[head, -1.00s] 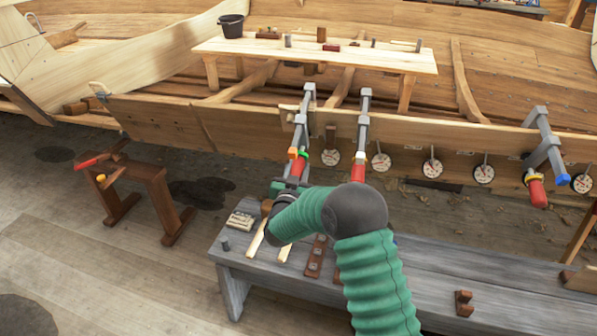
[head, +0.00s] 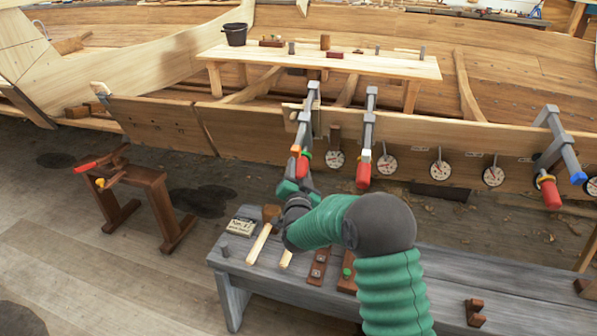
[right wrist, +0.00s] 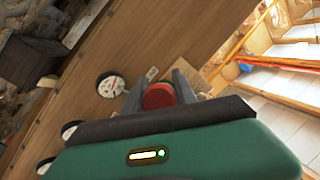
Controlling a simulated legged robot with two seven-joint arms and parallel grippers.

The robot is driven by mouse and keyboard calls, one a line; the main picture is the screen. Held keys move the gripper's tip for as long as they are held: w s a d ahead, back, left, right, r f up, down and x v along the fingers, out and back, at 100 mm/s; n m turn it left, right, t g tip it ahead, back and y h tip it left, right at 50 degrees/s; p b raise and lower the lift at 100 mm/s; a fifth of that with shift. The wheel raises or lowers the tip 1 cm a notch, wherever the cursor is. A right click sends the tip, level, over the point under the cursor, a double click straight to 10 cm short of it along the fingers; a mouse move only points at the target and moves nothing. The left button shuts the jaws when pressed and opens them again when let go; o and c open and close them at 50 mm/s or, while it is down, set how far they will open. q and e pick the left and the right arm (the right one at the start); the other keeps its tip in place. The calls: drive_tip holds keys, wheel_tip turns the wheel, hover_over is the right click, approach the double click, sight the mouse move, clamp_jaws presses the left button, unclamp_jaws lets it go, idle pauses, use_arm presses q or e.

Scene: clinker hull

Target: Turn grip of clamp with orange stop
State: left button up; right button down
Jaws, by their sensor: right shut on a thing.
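The clamp with the orange stop (head: 296,149) hangs on the plank's upper edge in the head view, leftmost of the clamps. Its red grip (head: 302,168) points down, with a green collar at its top. My right gripper (head: 298,186) is at the lower end of this grip, coming from below. In the right wrist view the red grip (right wrist: 158,96) sits between the two grey fingers, and the gripper is shut on it. The rest of the clamp is hidden there. My left gripper is not in view.
Close to the right hangs a clamp with a white stop (head: 366,155); farther right is one with a blue stop (head: 578,178). Round dials (head: 387,164) line the plank. Below, a grey bench (head: 232,275) carries a mallet (head: 264,232) and wooden blocks.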

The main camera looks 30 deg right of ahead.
drive_tip(key=c, duration=1)
unclamp_jaws()
drive_tip(key=shift+o, duration=0.2)
drive_tip(key=shift+s, duration=0.1)
drive_tip(key=p+v, duration=0.1)
drive_tip(key=v, duration=1.5)
drive_tip(key=shift+s+a+p, duration=0.2)
drive_tip(key=shift+s+p, duration=0.1)
drive_tip(key=shift+p, duration=0.1)
